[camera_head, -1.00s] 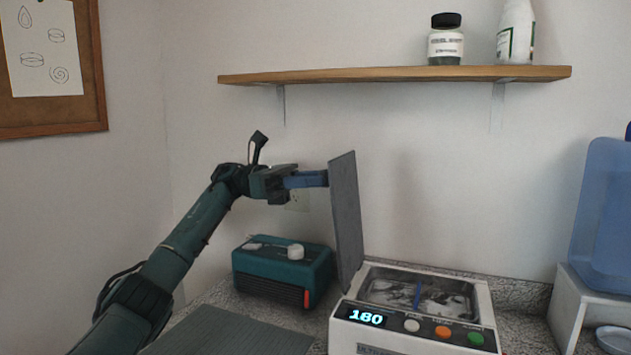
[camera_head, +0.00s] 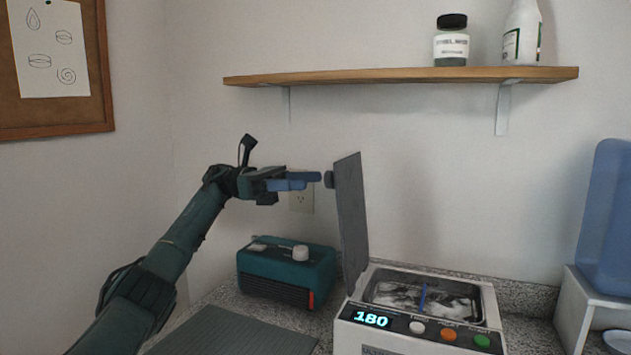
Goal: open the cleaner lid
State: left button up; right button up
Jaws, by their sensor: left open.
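The cleaner (camera_head: 400,343) is a white box at the lower right with a lit "180" display and white, orange and green buttons. Its grey lid (camera_head: 351,222) stands upright, hinged at the left side of the basin, with a dark knob (camera_head: 329,179) on its left face. The basin (camera_head: 425,298) is uncovered and shows liquid and a blue item inside. My left gripper (camera_head: 318,176) is open, its blue fingers just left of the knob, with a small gap. My right gripper is not in view.
A teal device (camera_head: 285,273) sits behind and left of the cleaner. A grey mat (camera_head: 240,330) lies on the counter in front. A wooden shelf (camera_head: 400,75) with two bottles hangs above. A blue water container (camera_head: 608,220) on a white stand is at the right.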

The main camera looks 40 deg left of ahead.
pick_arm(q)
jog(key=v, duration=0.3)
jog(key=shift+a, duration=0.3)
jog(key=shift+s+d+f, duration=0.1)
dwell(0.4)
